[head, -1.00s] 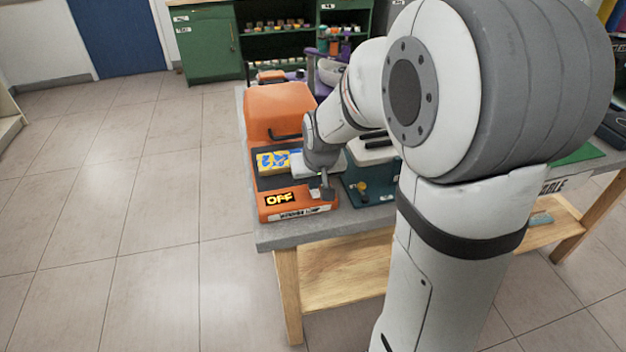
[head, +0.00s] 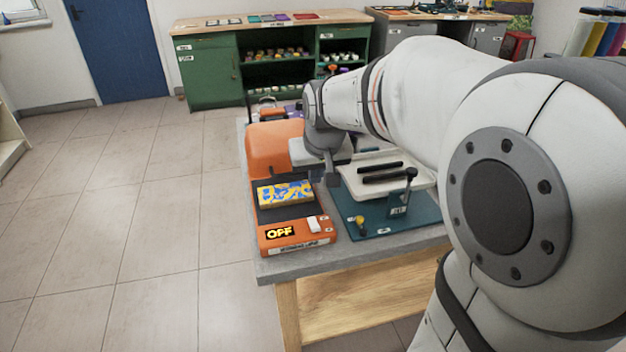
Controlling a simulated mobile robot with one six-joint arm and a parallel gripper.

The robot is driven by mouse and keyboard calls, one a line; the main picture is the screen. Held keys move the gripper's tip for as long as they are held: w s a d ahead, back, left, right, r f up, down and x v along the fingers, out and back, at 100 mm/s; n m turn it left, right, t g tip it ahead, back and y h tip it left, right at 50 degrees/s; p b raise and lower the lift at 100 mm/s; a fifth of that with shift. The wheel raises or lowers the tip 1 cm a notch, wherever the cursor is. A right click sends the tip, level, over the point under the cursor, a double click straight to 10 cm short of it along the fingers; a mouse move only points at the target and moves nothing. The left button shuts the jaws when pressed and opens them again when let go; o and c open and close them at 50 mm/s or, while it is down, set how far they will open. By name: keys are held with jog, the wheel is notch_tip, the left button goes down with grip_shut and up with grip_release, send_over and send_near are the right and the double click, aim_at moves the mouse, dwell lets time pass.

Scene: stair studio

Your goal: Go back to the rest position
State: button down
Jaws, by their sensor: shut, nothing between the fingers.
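My gripper (head: 331,178) hangs from my arm above the table, at the right edge of the orange machine. Its fingers look small and together, with nothing seen between them. The orange machine (head: 272,145) stands at the table's left end, with a sign reading OFF and a pale switch (head: 314,224) on its front. A blue and yellow patterned block (head: 285,193) lies on the machine's dark bed. My gripper is to the right of the block and apart from it.
A teal board (head: 400,222) with a white tray (head: 428,178) and dark bars lies right of the machine. The grey table (head: 290,265) ends at the front and left. A green cabinet (head: 210,70) stands behind. The tiled floor (head: 120,220) at left is clear.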

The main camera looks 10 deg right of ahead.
jog(key=shift+s, duration=0.1)
jog(key=s+f+g+p, duration=0.1)
jog(key=s+p, duration=0.2)
jog(key=s, duration=1.5)
jog(key=shift+s+g, duration=0.35)
jog(key=shift+g, duration=0.05)
jog(key=c, duration=2.2)
grip_release()
jog(key=shift+a+f, duration=0.1)
